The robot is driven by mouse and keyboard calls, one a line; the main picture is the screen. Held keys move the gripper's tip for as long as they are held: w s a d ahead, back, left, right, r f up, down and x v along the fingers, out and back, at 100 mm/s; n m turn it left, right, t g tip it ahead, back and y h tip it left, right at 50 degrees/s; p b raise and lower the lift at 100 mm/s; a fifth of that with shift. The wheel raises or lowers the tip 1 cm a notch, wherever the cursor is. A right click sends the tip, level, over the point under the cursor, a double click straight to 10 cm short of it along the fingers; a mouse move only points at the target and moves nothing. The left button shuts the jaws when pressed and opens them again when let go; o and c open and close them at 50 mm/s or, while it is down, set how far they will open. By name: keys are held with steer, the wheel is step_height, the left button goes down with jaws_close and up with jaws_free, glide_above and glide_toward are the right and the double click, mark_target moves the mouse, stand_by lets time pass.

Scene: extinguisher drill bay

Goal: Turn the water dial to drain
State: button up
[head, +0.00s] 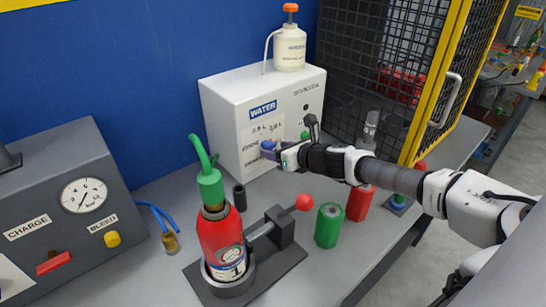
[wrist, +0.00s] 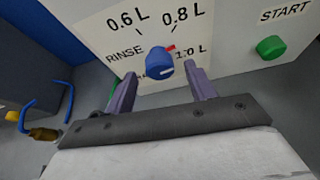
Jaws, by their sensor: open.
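The blue water dial (wrist: 158,62) is on the front of the white WATER box (head: 226,103). Printed around it are RINSE at left, 0.6 L and 0.8 L above, and 1.0 L at right. A lower label is mostly hidden. A small red mark shows at the dial's upper right edge, between 0.8 L and 1.0 L. A white bar shows on its face. My gripper (wrist: 161,72) is open in front of the dial, with one purple finger on each lower side. I cannot tell whether they touch it. In the head view my gripper (head: 271,153) partly covers the panel.
A green START button (wrist: 270,47) is right of the dial. A red extinguisher (head: 220,240) stands in a clamp below my gripper. Green (head: 329,226) and red (head: 360,203) cylinders stand under my arm. A grey gauge box (head: 62,200) is at left; a mesh cage is at right.

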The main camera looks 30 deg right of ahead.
steer(key=shift+b+x, duration=0.3)
steer(key=shift+x, duration=0.95)
steer(key=c, duration=1)
steer(key=shift+o, duration=0.2)
steer(key=shift+f, duration=0.1)
